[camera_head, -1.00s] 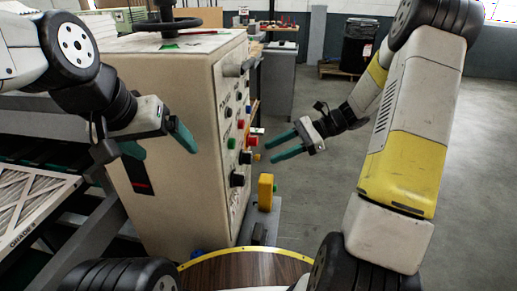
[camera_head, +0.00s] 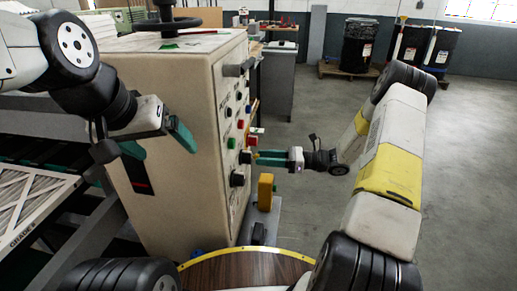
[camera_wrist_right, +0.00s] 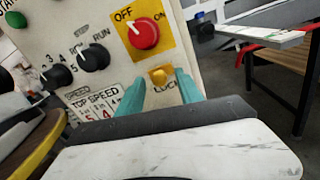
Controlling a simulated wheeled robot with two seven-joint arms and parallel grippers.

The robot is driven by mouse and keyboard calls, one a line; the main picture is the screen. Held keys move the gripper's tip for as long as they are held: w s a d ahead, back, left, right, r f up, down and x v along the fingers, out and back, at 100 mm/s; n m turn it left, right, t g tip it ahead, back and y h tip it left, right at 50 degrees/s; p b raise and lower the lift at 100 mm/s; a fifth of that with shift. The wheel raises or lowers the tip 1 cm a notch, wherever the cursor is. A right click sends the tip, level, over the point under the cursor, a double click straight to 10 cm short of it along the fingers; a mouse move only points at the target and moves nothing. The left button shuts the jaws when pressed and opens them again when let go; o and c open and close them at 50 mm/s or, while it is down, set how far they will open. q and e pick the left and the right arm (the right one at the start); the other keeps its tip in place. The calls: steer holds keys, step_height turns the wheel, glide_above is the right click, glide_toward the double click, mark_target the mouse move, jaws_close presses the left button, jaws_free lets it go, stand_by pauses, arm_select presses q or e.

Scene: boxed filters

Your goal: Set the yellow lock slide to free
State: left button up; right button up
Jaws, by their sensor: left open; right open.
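The yellow lock slide shows in the right wrist view as a small yellow knob (camera_wrist_right: 160,76) on the panel, with a partly covered label that seems to read "LOCK" below it. My right gripper (camera_head: 264,158) is open, its green fingers pointing left at the control panel. In the right wrist view the fingertips (camera_wrist_right: 158,92) lie on either side of the knob; I cannot tell whether they touch it. My left gripper (camera_head: 160,142) is open and empty in front of the cabinet's left side.
The cream control cabinet (camera_head: 165,95) carries several knobs and buttons. A red OFF/ON knob (camera_wrist_right: 143,33) sits just above the slide, and black selector knobs (camera_wrist_right: 93,57) lie to its left. Open floor lies to the right.

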steer(key=shift+w+a, duration=0.1)
steer(key=shift+a, duration=0.4)
jaws_close()
stand_by(1.1)
